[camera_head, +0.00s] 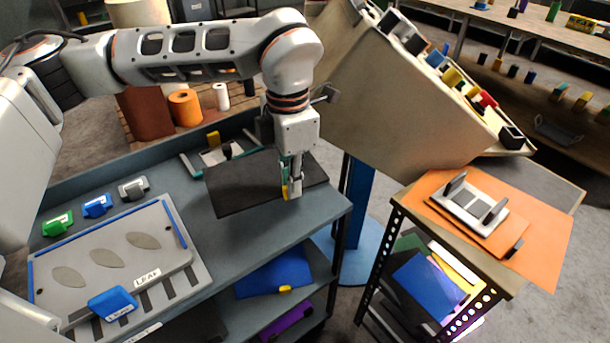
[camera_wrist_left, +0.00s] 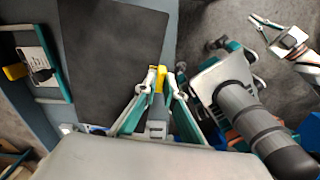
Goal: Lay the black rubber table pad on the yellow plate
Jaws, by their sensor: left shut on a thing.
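The black rubber pad (camera_head: 240,187) is a flat dark rectangle over the right end of the grey-blue bench, and fills the upper middle of the left wrist view (camera_wrist_left: 112,55). My left gripper (camera_head: 291,189) points down at the pad's near right edge, shut on a yellow tab there. The tab also shows between the fingertips in the left wrist view (camera_wrist_left: 158,80). I cannot tell whether the pad touches the bench. A yellow sheet (camera_head: 456,268) shows partly inside the right-hand cart; I cannot tell whether it is the yellow plate. My right gripper (camera_wrist_left: 278,30) shows small in the left wrist view, its opening unclear.
A teal-railed fixture (camera_head: 226,153) stands behind the pad. A grey board marked LEAF (camera_head: 112,262) lies on the bench's left. An orange sheet (camera_head: 545,225) carries a white device (camera_head: 468,205) on the right cart. A tilted beige rack (camera_head: 400,110) rises behind the arm.

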